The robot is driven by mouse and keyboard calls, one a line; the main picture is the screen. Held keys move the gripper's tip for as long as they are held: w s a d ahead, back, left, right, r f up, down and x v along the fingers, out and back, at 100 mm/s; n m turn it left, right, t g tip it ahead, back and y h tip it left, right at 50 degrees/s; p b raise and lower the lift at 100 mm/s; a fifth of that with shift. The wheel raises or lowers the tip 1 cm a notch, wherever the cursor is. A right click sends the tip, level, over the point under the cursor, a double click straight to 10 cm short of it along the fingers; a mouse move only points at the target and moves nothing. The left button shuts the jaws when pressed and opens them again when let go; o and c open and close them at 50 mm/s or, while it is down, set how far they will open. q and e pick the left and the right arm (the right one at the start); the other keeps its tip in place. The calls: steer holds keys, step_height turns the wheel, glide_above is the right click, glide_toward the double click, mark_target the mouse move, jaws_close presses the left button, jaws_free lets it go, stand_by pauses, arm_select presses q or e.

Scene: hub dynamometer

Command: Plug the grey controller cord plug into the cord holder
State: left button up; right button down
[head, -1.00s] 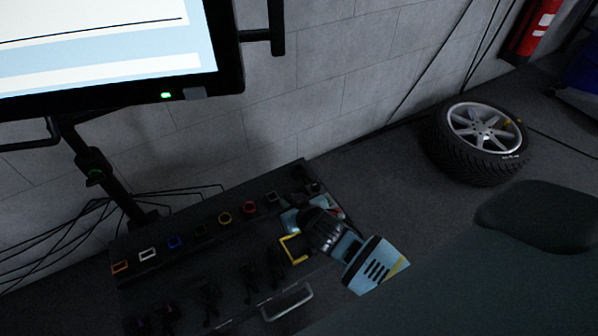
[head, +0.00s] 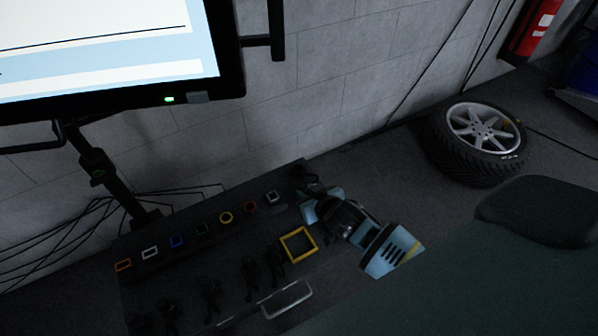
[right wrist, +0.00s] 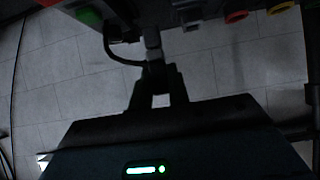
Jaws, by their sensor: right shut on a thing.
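My right gripper (head: 316,200) is just right of the grey socket. In the right wrist view it is shut on the grey plug (right wrist: 153,44), with a black cord (right wrist: 113,36) looping off to the left. The plug appears beside the socket row; whether it touches the holder is unclear. My left gripper is not in view.
A yellow square frame (head: 299,244) and several dark plugs and cords lie on the rail's front, with a metal handle (head: 288,300) below. A monitor (head: 100,50) hangs at upper left. A wheel (head: 480,135) lies on the floor at right.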

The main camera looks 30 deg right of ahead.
steer(key=shift+w+d+p, duration=0.15)
steer(key=shift+d+p, duration=0.35)
steer(key=shift+d, duration=2.9)
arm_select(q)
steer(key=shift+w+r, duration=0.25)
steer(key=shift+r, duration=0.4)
arm_select(e)
steer(key=shift+d, duration=0.1)
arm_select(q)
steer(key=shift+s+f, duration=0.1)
